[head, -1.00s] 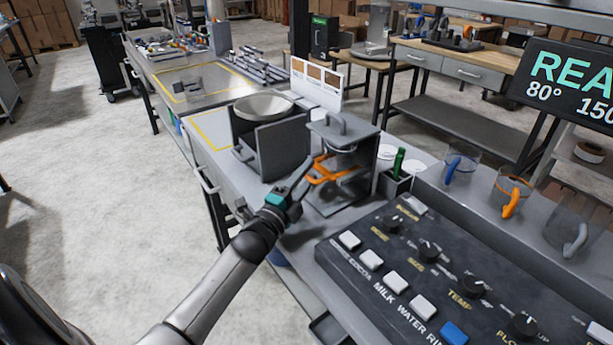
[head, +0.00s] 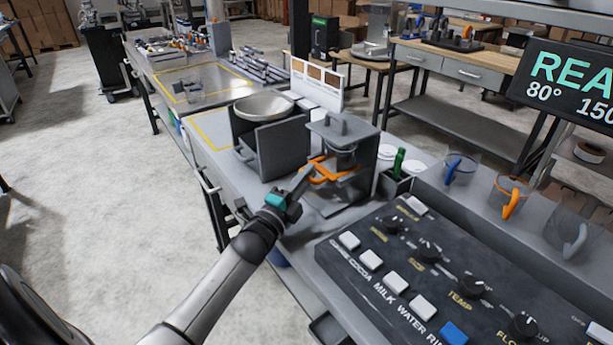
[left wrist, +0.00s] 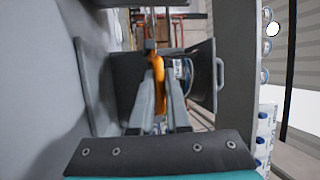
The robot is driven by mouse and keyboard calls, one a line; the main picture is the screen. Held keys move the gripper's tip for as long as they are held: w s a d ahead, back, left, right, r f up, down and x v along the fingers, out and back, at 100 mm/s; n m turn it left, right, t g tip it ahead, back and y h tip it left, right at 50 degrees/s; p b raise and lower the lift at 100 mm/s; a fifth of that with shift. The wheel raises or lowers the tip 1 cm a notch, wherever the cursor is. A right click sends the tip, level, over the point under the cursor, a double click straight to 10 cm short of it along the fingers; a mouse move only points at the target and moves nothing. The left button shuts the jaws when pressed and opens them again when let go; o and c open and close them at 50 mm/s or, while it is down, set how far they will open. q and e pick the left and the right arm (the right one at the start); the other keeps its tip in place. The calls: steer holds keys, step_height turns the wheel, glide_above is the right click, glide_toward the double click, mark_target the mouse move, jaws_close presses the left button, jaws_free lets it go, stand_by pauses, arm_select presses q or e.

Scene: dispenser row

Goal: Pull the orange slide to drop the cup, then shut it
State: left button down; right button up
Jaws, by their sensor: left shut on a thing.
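The grey dispenser (head: 362,185) has a handle on its lid and stands on the bench at the middle of the head view. The orange slide (head: 333,174) sticks out of its open front, below the lid. My left gripper (head: 304,181) reaches it from the front left and is shut on its handle. In the left wrist view the orange handle (left wrist: 159,86) sits between my fingers (left wrist: 158,112). A rounded piece with blue marks (left wrist: 184,70) shows behind it; I cannot tell if it is the cup. My right gripper is out of view.
A grey box with a round metal pan (head: 264,106) stands close to the left of the dispenser. A button panel (head: 420,270) fills the bench at front right. A green-topped holder (head: 396,180) and clear mugs (head: 460,170) stand to the right.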

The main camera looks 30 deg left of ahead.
arm_select(q)
steer(key=shift+s, duration=0.1)
stand_by(0.7)
steer(key=s, duration=0.1)
steer(key=s+a+p, duration=0.1)
steer(key=s, duration=0.1)
steer(key=s+a+p, duration=0.1)
steer(key=shift+s, duration=0.2)
steer(key=shift+s+a, duration=0.1)
steer(key=shift+s, duration=0.3)
steer(key=c, duration=0.9)
jaws_free()
steer(key=s+f, duration=0.1)
steer(key=s, duration=0.4)
steer(key=s+f, duration=0.1)
steer(key=s, duration=0.9)
steer(key=shift+f+p, duration=0.35)
steer(key=shift+f, duration=0.05)
